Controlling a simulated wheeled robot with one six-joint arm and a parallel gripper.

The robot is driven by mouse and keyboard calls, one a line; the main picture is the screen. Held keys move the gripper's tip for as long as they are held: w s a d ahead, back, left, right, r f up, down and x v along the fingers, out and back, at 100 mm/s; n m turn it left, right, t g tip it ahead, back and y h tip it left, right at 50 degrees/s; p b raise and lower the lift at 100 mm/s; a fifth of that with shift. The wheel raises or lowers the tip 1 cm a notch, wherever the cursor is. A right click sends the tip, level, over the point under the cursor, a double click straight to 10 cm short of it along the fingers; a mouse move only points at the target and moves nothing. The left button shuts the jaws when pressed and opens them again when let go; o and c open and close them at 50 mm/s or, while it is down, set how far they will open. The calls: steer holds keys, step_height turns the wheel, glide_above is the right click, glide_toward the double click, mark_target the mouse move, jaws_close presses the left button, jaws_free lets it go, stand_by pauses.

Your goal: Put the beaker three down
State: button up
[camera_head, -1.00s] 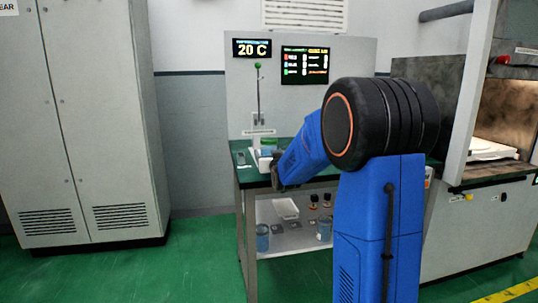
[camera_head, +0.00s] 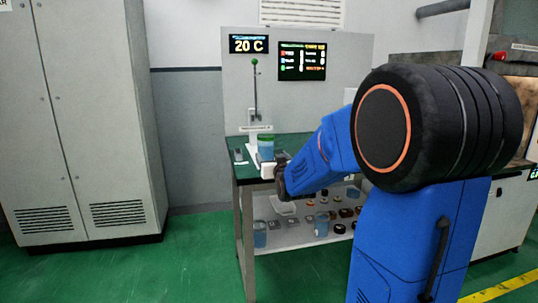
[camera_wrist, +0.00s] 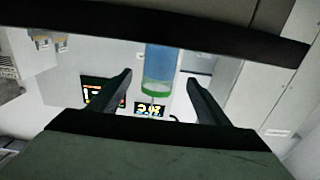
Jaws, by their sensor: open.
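A blue beaker with a green rim (camera_head: 266,146) stands upright at the white stand on the green-topped table (camera_head: 298,143). I cannot read a number on it. My gripper (camera_head: 266,170) is low in front of the beaker, partly hidden behind my dark wrist. In the wrist view, which looks upside down, my gripper (camera_wrist: 160,78) has its two dark fingers spread apart. The beaker (camera_wrist: 160,68) shows in the gap between them, with clear space on both sides. I cannot tell how deep it sits between the fingers.
Blue beakers (camera_head: 260,234) and several small items rest on the lower shelf. A thin rod with a green ball (camera_head: 254,62) rises behind the beaker. A small grey object (camera_head: 238,155) lies at the table's left. A grey cabinet (camera_head: 95,120) stands left; the floor between is clear.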

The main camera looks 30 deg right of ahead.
steer(key=shift+v, duration=1.15)
steer(key=s+a+f+n+g+y, duration=0.1)
steer(key=s+a+f+g+y, duration=0.2)
steer(key=s+a, duration=0.45)
steer(key=s+a+f+n+g, duration=0.1)
steer(key=s+a+f+g, duration=0.35)
steer(key=s, duration=0.55)
steer(key=s+a+f+g+y, duration=0.1)
steer(key=s+a+f+g, duration=0.1)
steer(key=s, duration=0.9)
steer(key=s+a+f+n+g+y, duration=0.1)
steer(key=s+a+f+g, duration=0.2)
steer(key=s, duration=0.9)
step_height(320, 180, down, 2)
steer(key=shift+s+a+f, duration=0.15)
steer(key=shift+s+a, duration=0.1)
steer(key=shift+a, duration=0.7)
